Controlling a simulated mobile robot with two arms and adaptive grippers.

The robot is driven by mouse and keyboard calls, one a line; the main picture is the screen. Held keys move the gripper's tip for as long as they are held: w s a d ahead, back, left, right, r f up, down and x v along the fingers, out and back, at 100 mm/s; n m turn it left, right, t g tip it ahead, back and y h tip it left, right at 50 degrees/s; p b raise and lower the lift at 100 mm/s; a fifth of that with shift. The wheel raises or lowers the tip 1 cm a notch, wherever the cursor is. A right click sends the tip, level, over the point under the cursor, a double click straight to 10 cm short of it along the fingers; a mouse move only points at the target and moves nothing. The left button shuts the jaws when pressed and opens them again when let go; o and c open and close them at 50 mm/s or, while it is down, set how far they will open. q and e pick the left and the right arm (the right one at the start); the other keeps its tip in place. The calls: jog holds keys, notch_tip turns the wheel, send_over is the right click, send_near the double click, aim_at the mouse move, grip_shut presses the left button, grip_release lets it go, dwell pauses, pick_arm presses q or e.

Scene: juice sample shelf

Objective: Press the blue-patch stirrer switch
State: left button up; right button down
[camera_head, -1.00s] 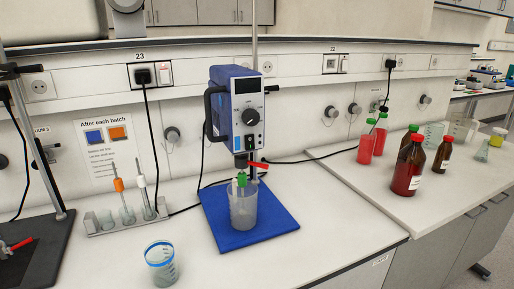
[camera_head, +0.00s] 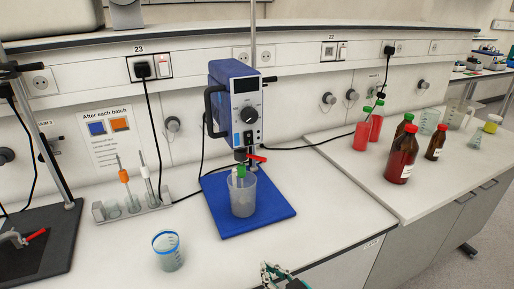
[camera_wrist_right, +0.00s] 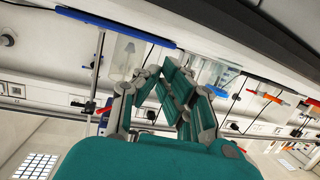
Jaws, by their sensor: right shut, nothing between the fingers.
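The beaker holds a green-topped item. My right gripper (camera_head: 278,272) is at the bottom edge of the head view, in front of and below the mat, apart from the stirrer. It is shut and empty; its teal fingers also show in the right wrist view (camera_wrist_right: 178,90). My left gripper is not in view.
A blue-rimmed beaker (camera_head: 168,251) stands at the bench front, left of the mat. A rack (camera_head: 133,211) with orange and white tools is behind it. Red bottles (camera_head: 402,158) stand at right. A notice (camera_head: 112,137) shows blue and orange patches. The bench front right of the mat is clear.

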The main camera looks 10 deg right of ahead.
jog(key=w+d+r+m+t, duration=0.1)
jog(key=w+r+t, duration=0.1)
jog(key=r+t, duration=0.3)
jog(key=w+d+r+m+t, duration=0.1)
jog(key=w+r+t, duration=0.2)
jog(key=r, duration=1.1)
jog(key=shift+d+t, duration=0.15)
jog(key=shift+t, duration=1.25)
jog(key=shift+w, duration=0.1)
jog(key=p, duration=0.5)
send_near(250, 133)
notch_tip(250, 133, up, 4)
jog(key=w, duration=0.2)
jog(key=w+f, duration=0.1)
jog(key=w, duration=0.1)
jog(key=shift+a, duration=0.4)
